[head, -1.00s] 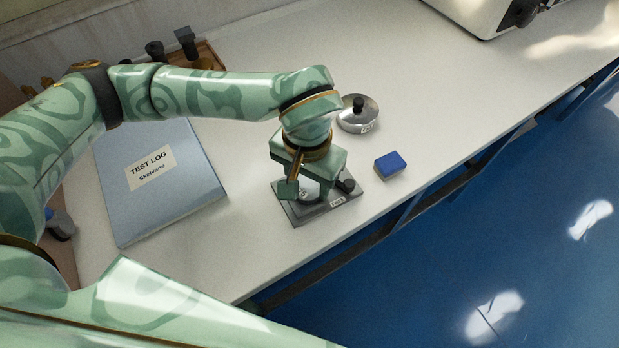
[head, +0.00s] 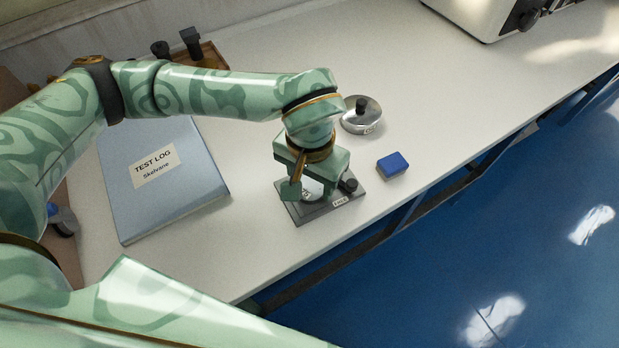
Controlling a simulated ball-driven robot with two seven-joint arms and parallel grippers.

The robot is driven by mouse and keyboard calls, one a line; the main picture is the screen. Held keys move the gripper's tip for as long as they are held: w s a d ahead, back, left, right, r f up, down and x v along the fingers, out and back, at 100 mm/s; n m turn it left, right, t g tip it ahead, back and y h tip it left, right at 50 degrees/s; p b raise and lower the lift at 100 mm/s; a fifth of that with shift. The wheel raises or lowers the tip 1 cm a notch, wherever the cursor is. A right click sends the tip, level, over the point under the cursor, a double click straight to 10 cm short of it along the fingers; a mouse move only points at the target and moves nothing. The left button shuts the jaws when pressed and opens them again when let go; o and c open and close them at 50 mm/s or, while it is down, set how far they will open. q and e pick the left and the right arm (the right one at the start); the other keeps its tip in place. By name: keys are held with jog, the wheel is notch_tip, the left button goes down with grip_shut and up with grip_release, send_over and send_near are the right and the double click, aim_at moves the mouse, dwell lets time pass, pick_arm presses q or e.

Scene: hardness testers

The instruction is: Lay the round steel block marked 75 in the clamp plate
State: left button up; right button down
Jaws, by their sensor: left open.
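The grey clamp plate (head: 318,211) lies on the white bench with a small label on its front edge and a black knob (head: 348,183) at its right. A round steel block (head: 313,189) shows partly on the plate, beneath my left gripper; its marking is too small to read. My left gripper (head: 303,191) is open and points down over the plate, with its fingers around or just above the block. The wrist hides much of the block and plate, so I cannot tell whether the fingers touch it. My right gripper is not in view.
A round steel lidded dish (head: 361,121) with a black knob and a blue block (head: 392,164) are right of the plate. A blue test log (head: 160,185) lies left. A wooden tray (head: 208,58) with black items is behind. The bench's front edge is close.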

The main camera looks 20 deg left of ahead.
aim_at(311, 186)
pick_arm(q)
jog(key=shift+o, duration=0.2)
notch_tip(311, 186, up, 11)
jog(key=p, duration=0.4)
jog(key=shift+r, duration=0.55)
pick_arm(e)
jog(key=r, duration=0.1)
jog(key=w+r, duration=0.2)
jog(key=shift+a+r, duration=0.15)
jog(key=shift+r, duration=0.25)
